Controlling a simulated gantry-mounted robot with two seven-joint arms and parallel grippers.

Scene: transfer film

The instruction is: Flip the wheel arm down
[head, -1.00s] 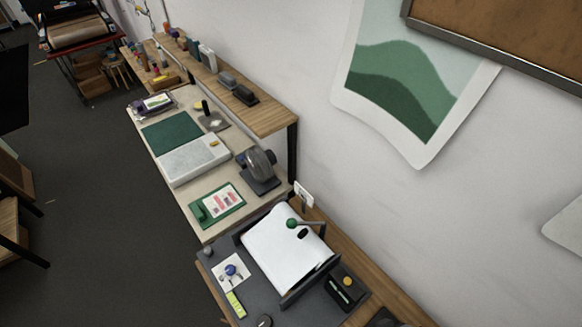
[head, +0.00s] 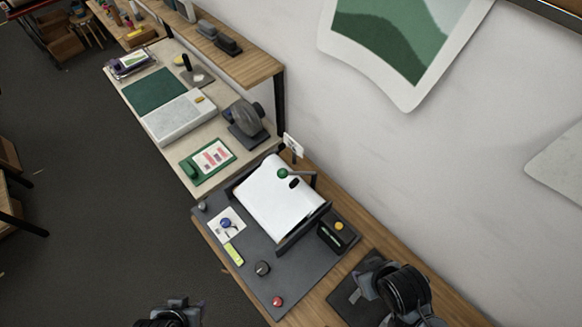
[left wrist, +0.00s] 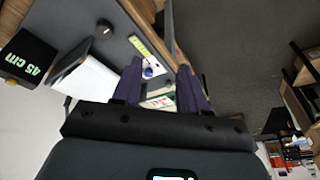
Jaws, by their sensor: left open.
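The wheel arm is a thin grey arm with a green ball knob (head: 283,173) and a small black wheel (head: 294,183). It stands at the back edge of a tilted white board (head: 275,205), the knob and wheel appearing over the board. My left gripper (head: 178,303) is at the bottom edge of the head view, mostly cut off and apart from the wheel arm. In the left wrist view its two dark fingers (left wrist: 160,85) are spread with nothing between them. The dark round part (head: 402,290) at lower right looks like my right gripper; its fingers cannot be made out.
The grey mat (head: 275,285) holds a black knob (head: 262,268), a red button (head: 277,301), a yellow-green level (head: 233,254) and a blue knob (head: 226,223) on white paper. A black box (left wrist: 28,55) reading "45 cm" stands beside the board. Floor lies left.

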